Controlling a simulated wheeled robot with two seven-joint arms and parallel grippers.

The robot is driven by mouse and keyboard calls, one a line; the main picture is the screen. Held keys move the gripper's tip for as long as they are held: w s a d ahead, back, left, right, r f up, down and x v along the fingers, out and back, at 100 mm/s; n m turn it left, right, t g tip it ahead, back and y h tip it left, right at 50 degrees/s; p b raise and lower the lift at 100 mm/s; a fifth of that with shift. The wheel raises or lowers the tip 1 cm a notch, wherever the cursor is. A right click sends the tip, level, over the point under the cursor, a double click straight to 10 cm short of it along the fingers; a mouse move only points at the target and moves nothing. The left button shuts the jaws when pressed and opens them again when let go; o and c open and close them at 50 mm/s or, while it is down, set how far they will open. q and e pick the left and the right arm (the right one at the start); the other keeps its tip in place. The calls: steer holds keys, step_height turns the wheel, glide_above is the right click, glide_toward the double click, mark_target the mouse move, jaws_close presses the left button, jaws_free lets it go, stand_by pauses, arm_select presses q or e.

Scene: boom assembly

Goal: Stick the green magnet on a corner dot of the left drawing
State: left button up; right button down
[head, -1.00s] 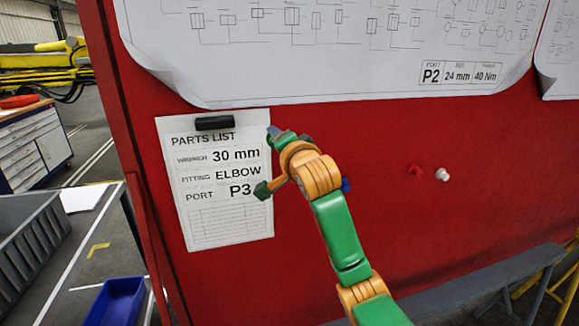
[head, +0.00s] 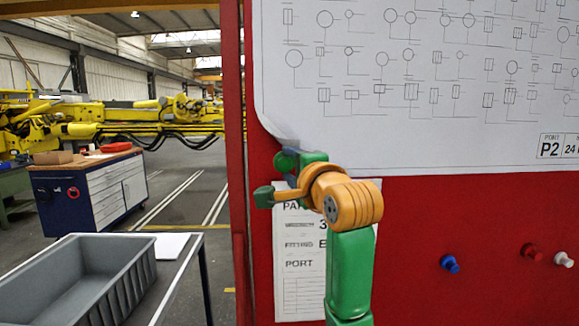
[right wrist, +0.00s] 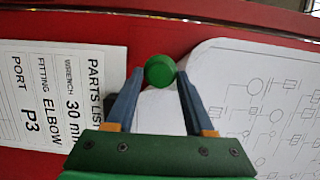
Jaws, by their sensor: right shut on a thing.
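The left drawing (head: 420,100) is a large white sheet on the red board, and its lower left corner curls away from the board. My right gripper (head: 291,168) is beside that corner, in front of the top of the parts list. In the right wrist view, it is shut on the round green magnet (right wrist: 160,71), held between the blue-grey fingertips. The magnet overlaps the edge of the curled sheet (right wrist: 255,95) there; I cannot tell if it touches. In the head view the magnet (head: 286,160) is partly hidden. I see no corner dot. My left gripper is out of view.
The parts list (head: 300,285) hangs below, partly behind my arm. Blue (head: 450,264), red (head: 531,251) and white (head: 564,259) magnets sit on the board (head: 420,220) at the right. A grey bin (head: 135,283) stands on a table at the left.

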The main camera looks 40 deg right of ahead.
steer(key=shift+s+d+p+x, duration=0.1)
steer(key=shift+d+p+x, duration=0.1)
steer(key=shift+x, duration=1)
steer(key=shift+s+d+p+x, duration=0.1)
steer(key=shift+d+p+x, duration=0.15)
steer(key=shift+x, duration=0.9)
steer(key=shift+d+p+x, duration=0.15)
steer(key=shift+d+x, duration=0.05)
steer(key=shift+x, duration=1)
steer(key=shift+w, duration=0.1)
steer(key=shift+c, duration=1)
jaws_free()
